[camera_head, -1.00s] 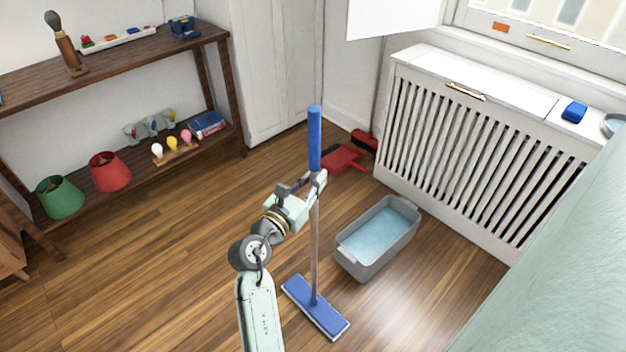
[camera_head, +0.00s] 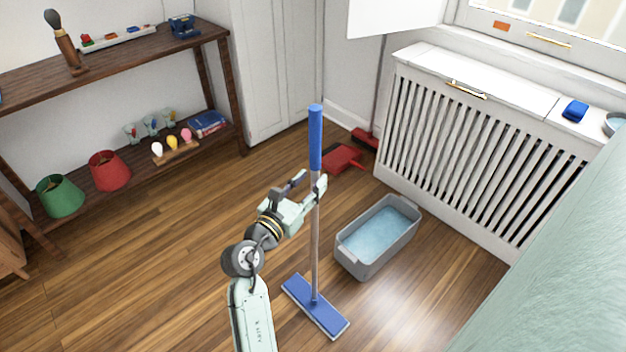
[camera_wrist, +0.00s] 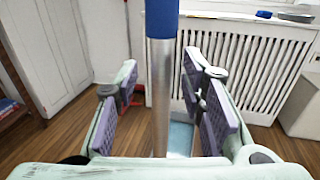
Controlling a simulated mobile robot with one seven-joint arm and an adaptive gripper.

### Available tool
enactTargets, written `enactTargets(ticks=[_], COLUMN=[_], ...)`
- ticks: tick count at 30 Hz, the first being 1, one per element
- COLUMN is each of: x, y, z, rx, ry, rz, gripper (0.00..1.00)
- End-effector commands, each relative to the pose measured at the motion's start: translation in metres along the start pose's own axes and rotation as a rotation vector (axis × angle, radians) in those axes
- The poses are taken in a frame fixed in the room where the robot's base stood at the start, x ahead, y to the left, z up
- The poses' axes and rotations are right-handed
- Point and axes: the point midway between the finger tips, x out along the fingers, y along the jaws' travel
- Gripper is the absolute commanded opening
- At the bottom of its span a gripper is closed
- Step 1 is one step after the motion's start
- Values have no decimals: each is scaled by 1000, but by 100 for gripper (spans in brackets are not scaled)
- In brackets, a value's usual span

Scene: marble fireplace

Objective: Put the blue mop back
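The blue mop stands upright on the wooden floor. It has a blue grip (camera_head: 315,138), a grey metal pole (camera_head: 314,245) and a flat blue head (camera_head: 316,306) resting on the floor. My gripper (camera_head: 310,188) is at the upper pole, just below the blue grip. In the wrist view the pole (camera_wrist: 160,100) stands between the two spread fingers, with gaps on both sides, so my gripper (camera_wrist: 163,78) is open around it. The mop's head is out of the wrist view.
A grey basin (camera_head: 350,253) of water stands right of the mop head. A red dustpan (camera_head: 343,159) lies behind, near a white slatted radiator cover (camera_head: 450,150). A wooden shelf (camera_head: 160,52) stands at left. Floor left of the mop is clear.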

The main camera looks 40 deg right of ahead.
Motion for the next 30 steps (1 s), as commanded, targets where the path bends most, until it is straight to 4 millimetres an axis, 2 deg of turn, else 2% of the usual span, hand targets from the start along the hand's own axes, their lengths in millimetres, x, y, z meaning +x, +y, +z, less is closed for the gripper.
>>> enactTargets(ticks=[6, 12, 18, 26, 28, 30], x=[-50, -84, -99, -101, -104, -114], y=[1, 1, 0, 2, 15, 43], z=[-4, -2, -1, 1, 7, 21], rx=[2, 1, 0, 9, 56, 169], ry=[4, 2, 1, -1, -10, -21], rz=[4, 2, 0, 6, 48, 144], gripper=[37, 37, 37, 37, 37, 37])
